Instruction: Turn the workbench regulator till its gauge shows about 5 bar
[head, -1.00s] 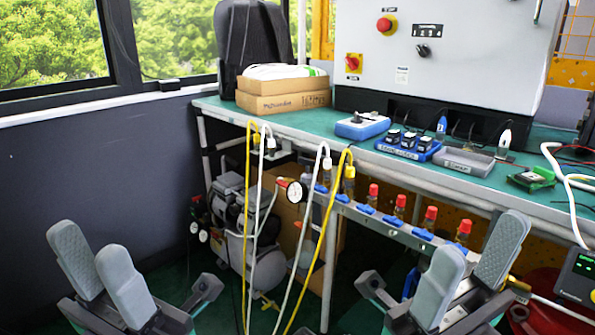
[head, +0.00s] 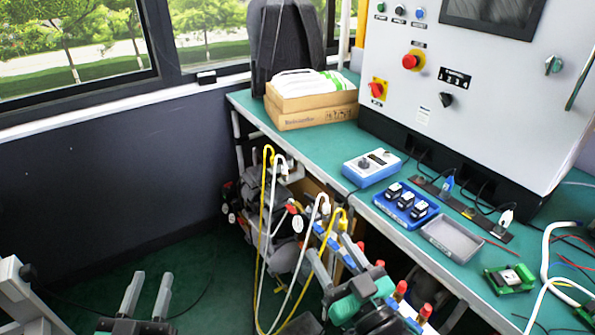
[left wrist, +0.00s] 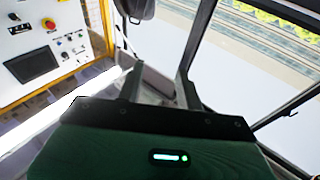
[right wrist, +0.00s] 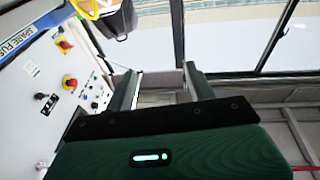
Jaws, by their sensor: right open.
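In the head view, a small regulator with a red knob (head: 291,209) and a round white gauge (head: 298,224) sits below the bench edge, behind the hanging hoses. The gauge is too small to read. My right gripper (head: 328,245) is open and empty, just right of the gauge in the picture and apart from it as far as I can tell. My left gripper (head: 152,277) is open and empty over the floor at the lower left. Both wrist views show spread fingers with nothing between them; neither shows the regulator.
Yellow and white hoses (head: 266,215) hang from the bench (head: 330,145) close to the regulator. Red-capped fittings (head: 400,290) line the rail near my right gripper. Another gauge (head: 231,218) shows by the compressor.

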